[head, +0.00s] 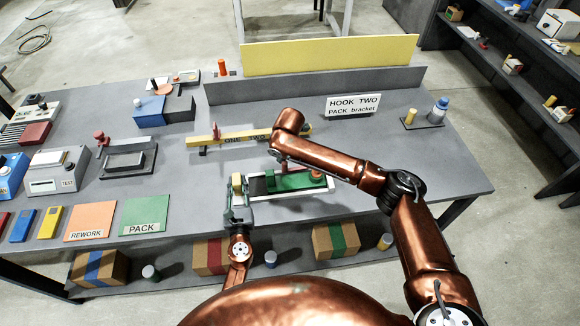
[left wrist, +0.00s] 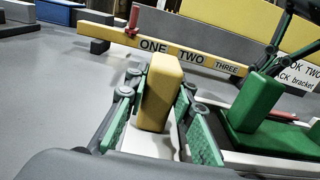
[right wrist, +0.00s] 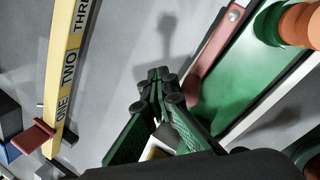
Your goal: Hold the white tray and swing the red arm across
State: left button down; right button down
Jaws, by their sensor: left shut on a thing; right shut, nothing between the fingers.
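The white tray (head: 293,196) lies on the grey bench with a green plate (head: 290,182) in it. My left gripper (head: 237,190) is shut on the yellow block (left wrist: 160,88) at the tray's left end. The red arm (right wrist: 212,58) lies lengthwise along the green plate's edge, with a screw near one end in the right wrist view. It partly shows in the left wrist view (left wrist: 282,115). My right gripper (right wrist: 158,76) is shut and empty, just beside the tray's far edge. In the head view, my right arm hides part of this area.
A yellow rail (head: 205,139) marked ONE, TWO, THREE stands behind the tray, carrying a red piece (right wrist: 33,137) near ONE. A sign (head: 353,105) reads HOOK TWO, PACK bracket. REWORK (head: 91,222) and PACK (head: 146,215) mats lie left. The bench's right side is mostly clear.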

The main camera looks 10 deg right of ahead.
aim_at(287, 169)
pick_arm(q)
jog(key=shift+a+f, duration=0.1)
jog(key=shift+f, duration=0.1)
pick_arm(e)
jog(key=shift+s+d+f, duration=0.1)
jog(key=shift+s+d, duration=0.2)
jog(key=shift+s, duration=0.45)
jog(key=shift+s+d+r, duration=0.1)
jog(key=shift+s+d, duration=0.2)
jog(key=shift+s, duration=0.5)
jog(key=shift+s+d+f, duration=0.1)
jog(key=shift+s+d, duration=0.2)
jog(key=shift+s, duration=0.45)
jog(key=shift+s+d, duration=0.2)
jog(key=shift+s, duration=0.6)
jog(key=shift+s+d, duration=0.2)
jog(key=shift+s, duration=0.6)
jog(key=shift+s+d, duration=0.3)
jog(key=shift+s, duration=0.25)
jog(key=shift+s+d, duration=0.25)
jog(key=shift+s, duration=0.3)
jog(key=shift+w+a, duration=0.3)
jog(key=shift+w, duration=0.35)
notch_tip(287, 169, up, 7)
pick_arm(q)
jog(key=c, duration=1.6)
grip_release()
jog(key=shift+r, duration=0.15)
